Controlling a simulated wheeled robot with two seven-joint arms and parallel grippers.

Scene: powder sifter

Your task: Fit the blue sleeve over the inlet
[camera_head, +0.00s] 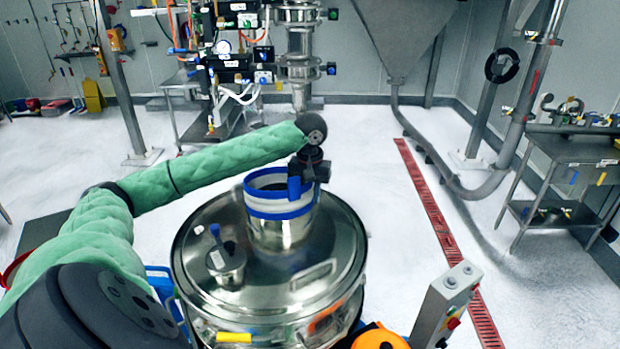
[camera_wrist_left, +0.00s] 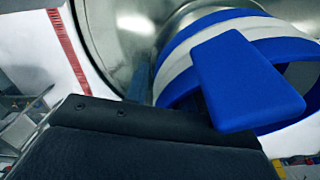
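The blue sleeve (camera_head: 268,209), a ring with blue edges and a white band, sits at the top of the metal inlet (camera_head: 280,236) on the round steel lid. It appears to surround the inlet's upper part; how far down it fits is hidden. My left gripper (camera_head: 296,184) is at the sleeve's right rear rim, with a blue block at its end against the rim. In the left wrist view the block lies across the striped sleeve (camera_wrist_left: 185,50), and the gripper appears closed on the rim; the far finger is hidden. My right gripper is not in view.
A grey control box (camera_head: 447,303) stands at the front right. Pipework (camera_head: 300,50) rises behind. The white floor right of the vessel is clear up to the red drain strip (camera_head: 435,220).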

